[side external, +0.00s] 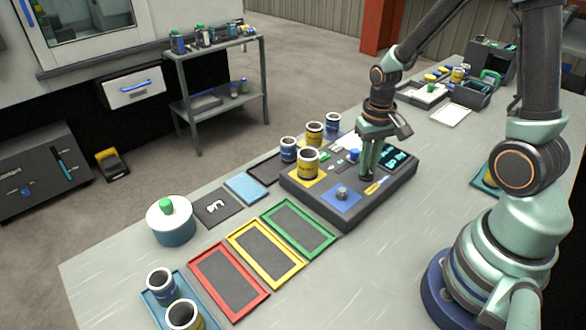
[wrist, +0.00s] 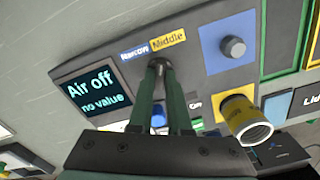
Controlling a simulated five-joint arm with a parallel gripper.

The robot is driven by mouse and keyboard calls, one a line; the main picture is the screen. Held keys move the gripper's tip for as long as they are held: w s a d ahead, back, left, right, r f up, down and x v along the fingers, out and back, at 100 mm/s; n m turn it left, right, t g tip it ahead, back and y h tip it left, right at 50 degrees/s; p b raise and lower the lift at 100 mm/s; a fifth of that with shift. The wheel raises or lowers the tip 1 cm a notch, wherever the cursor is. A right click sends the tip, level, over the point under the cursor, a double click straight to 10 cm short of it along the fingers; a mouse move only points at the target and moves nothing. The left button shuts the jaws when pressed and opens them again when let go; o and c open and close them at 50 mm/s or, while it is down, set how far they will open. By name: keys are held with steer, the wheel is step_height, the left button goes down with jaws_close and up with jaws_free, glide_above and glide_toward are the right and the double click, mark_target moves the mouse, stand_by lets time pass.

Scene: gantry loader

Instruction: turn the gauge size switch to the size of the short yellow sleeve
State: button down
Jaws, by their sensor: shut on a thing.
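The gauge (side external: 335,212) is a dark box on the bench. Its size switch (wrist: 157,64) is a small knob, mostly hidden between my fingertips. Beside it are a blue "Narrow" label (wrist: 134,51) and a yellow "Middle" label (wrist: 168,39); I cannot tell where its pointer stands. My gripper (side external: 366,178) points down, shut on the switch; it also shows in the wrist view (wrist: 160,68). A yellow sleeve (side external: 308,163) stands on the gauge's yellow pad and shows in the wrist view (wrist: 244,118). Another yellow sleeve (side external: 315,133) stands behind it. I cannot tell which is short.
The gauge screen (wrist: 92,92) reads "Air off no value". A grey knob (side external: 342,193) sits on a blue pad. Blue sleeves (side external: 288,149) stand by the yellow ones. Red, yellow and green framed trays (side external: 266,253) lie empty in front.

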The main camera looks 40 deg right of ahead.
steer(key=shift+m, duration=0.8)
steer(key=c, duration=0.9)
jaws_free()
steer(key=shift+o, duration=0.2)
step_height(320, 180, up, 12)
steer(key=shift+r, duration=0.1)
